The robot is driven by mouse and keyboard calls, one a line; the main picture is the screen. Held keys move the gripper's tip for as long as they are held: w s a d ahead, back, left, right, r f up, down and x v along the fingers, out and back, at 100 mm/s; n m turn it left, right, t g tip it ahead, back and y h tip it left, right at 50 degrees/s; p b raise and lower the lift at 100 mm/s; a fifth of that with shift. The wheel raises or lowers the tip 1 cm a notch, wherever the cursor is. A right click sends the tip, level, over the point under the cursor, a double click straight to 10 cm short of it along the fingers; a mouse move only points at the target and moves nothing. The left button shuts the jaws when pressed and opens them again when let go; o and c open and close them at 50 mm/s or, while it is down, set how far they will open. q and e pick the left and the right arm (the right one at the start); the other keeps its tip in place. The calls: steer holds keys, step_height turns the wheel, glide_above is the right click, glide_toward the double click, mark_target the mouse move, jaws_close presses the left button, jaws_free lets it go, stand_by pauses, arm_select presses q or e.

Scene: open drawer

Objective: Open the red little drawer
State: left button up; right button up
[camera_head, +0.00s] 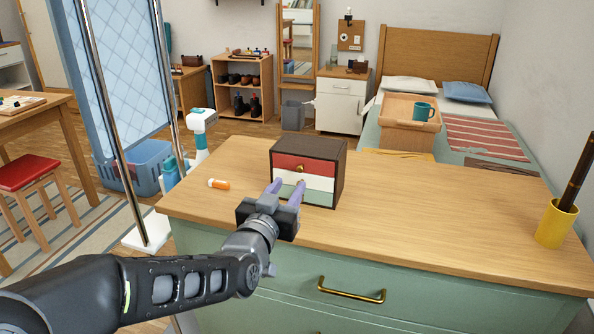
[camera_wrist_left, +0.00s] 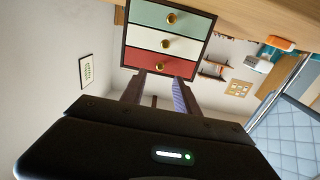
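A small dark brown box (camera_head: 338,165) with red, white and green drawers stands on the wooden dresser top. Its red drawer (camera_head: 318,169) is the top one, looks shut and has a round gold knob (camera_head: 299,168). My left gripper (camera_head: 288,184) is open and empty in front of the box. Its fingers point at the box, with the knob ahead of the gap between them (camera_wrist_left: 157,84). They appear apart from the knob. My right gripper is not in view.
A yellow cup (camera_head: 555,223) with a dark stick stands at the right end. The top between box and cup is clear. A metal pole stand (camera_head: 147,230) rises left of the dresser.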

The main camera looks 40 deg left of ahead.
mark_target(300, 170)
arm_select(q)
steer(key=x, duration=0.6)
steer(key=shift+w, duration=0.25)
steer(key=shift+c, duration=0.3)
jaws_close()
stand_by(0.9)
